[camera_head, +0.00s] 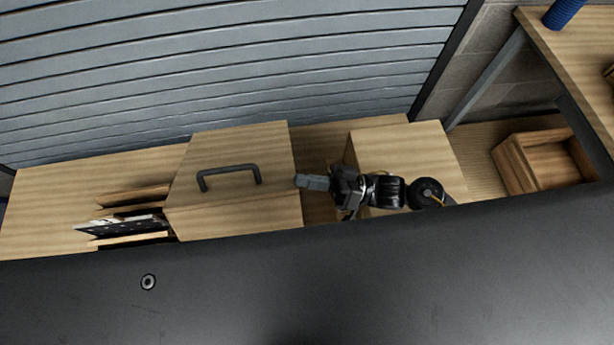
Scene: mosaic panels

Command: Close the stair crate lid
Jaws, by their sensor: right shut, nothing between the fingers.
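A wooden box with a dark bar handle (229,172) on its upper face (243,147) stands left of centre; I take this to be the stair crate with its lid. The panel with the handle appears to lie flat over the box, though I cannot tell whether any gap remains. The front face (245,222) is below it. My right gripper (303,181) is shut and empty, pointing left, with its tips at the box's right edge. I cannot tell whether they touch it. My left gripper is not in view.
A second wooden box (400,139) stands behind my right arm. An open wooden bin (516,163) is at the right, below a wooden table (560,60) with a blue object (563,12). Thin panels (130,225) stand at the left. A grey slatted shutter (220,60) closes off the back.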

